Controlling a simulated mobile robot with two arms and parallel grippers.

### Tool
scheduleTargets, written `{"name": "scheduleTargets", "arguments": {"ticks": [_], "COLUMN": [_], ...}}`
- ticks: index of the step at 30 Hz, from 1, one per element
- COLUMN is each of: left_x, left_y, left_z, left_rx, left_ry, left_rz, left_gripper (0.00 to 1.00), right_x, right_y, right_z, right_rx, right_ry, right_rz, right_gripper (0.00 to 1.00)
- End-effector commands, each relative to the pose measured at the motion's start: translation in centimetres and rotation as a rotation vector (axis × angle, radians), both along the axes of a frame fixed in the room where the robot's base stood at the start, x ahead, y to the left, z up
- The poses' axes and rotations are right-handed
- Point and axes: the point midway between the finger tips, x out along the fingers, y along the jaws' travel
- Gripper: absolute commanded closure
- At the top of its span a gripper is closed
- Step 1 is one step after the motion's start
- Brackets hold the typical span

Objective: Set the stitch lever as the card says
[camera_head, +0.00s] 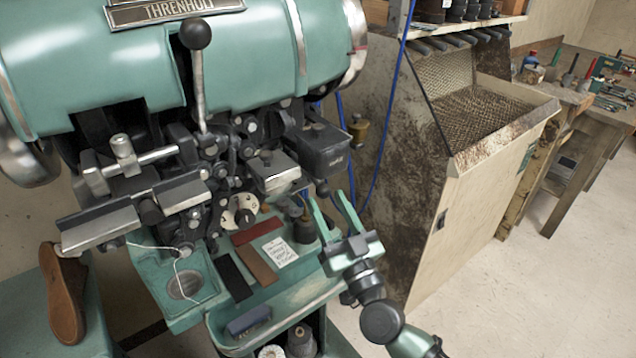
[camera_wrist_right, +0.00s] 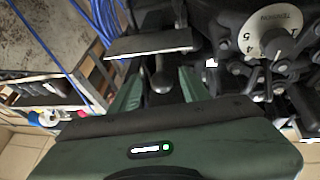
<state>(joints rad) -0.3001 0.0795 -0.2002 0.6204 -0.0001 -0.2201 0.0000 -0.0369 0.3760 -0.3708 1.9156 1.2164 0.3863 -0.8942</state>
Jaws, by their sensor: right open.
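A white card (camera_head: 280,252) with small print lies on the green tray in front of the stitching machine; its words are too small to read. A long lever with a black ball (camera_head: 196,33) stands upright on the machine's front. A dark round-ended knob on a stem (camera_wrist_right: 160,80) shows between my right gripper's fingers in the right wrist view; I cannot tell whether this is the stitch lever. My right gripper (camera_head: 328,200) is open below the black box (camera_head: 325,150), fingers pointing up toward the machine. No contact is clear. My left gripper is out of view.
A pale numbered dial (camera_head: 245,217), marked tension in the right wrist view (camera_wrist_right: 268,32), sits left of my gripper. Dark and brown strips (camera_head: 256,264) lie on the tray (camera_head: 290,292). A brown sole (camera_head: 64,295) stands at left. A dirty bin cabinet (camera_head: 470,190) is at right.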

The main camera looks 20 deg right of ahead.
Motion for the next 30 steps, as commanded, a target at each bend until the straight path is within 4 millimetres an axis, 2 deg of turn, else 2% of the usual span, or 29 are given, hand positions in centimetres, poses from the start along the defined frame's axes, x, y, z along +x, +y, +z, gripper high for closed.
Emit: {"name": "scheduleTargets", "arguments": {"ticks": [3, 9, 20, 21, 26, 30], "left_x": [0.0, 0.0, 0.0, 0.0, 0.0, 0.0], "left_y": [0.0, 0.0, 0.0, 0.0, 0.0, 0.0], "left_z": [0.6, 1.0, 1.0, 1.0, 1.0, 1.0], "left_rx": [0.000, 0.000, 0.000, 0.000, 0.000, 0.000], "left_ry": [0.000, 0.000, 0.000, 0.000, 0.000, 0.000], "left_rz": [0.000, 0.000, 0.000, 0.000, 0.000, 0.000], "left_gripper": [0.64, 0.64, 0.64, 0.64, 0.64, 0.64], "right_x": [2.0, 4.3, 5.1, 5.1, 5.1, 5.0], "right_y": [0.3, 0.7, 0.8, 0.8, 0.8, 0.8], "right_z": [1.1, 1.9, 2.1, 2.1, 2.1, 2.1], "right_rx": [0.001, 0.000, 0.000, 0.000, 0.000, 0.000], "right_ry": [-0.002, 0.000, 0.002, 0.002, 0.002, 0.002], "right_rz": [0.001, 0.002, 0.002, 0.002, 0.002, 0.002], "right_gripper": [0.54, 0.54, 0.54, 0.57, 1.00, 1.00]}}
